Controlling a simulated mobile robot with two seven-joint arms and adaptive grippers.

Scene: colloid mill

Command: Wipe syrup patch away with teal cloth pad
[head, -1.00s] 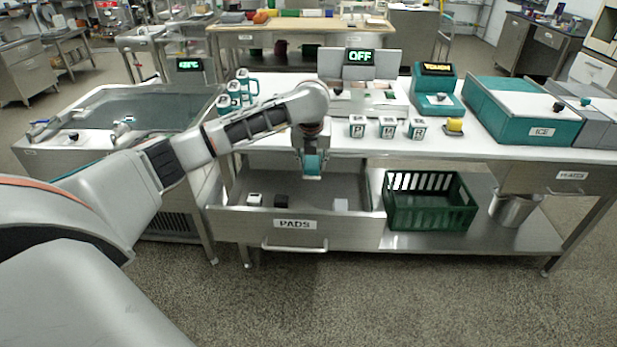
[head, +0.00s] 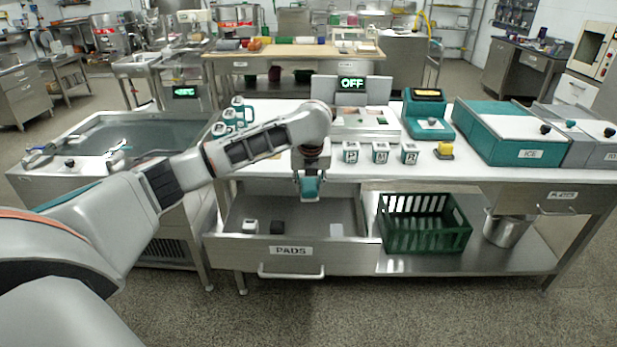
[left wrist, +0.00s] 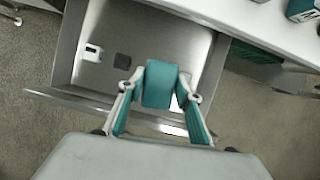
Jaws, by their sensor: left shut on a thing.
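My left gripper (head: 309,188) is shut on the teal cloth pad (head: 310,186) and holds it above the open drawer labelled PADS (head: 291,250). In the left wrist view the teal pad (left wrist: 160,84) sits between the two fingers of my left gripper (left wrist: 160,92), with the drawer floor below it. I cannot make out a syrup patch in either view; the arm hides part of the worktop (head: 480,172). My right gripper is not in view.
The drawer holds a white block (head: 249,227), a dark block (head: 277,228) and a pale block (head: 336,230). Labelled canisters (head: 380,152) and a yellow-topped item (head: 444,150) line the counter's front. A green crate (head: 424,240) stands on the lower shelf. A sink (head: 140,135) is at left.

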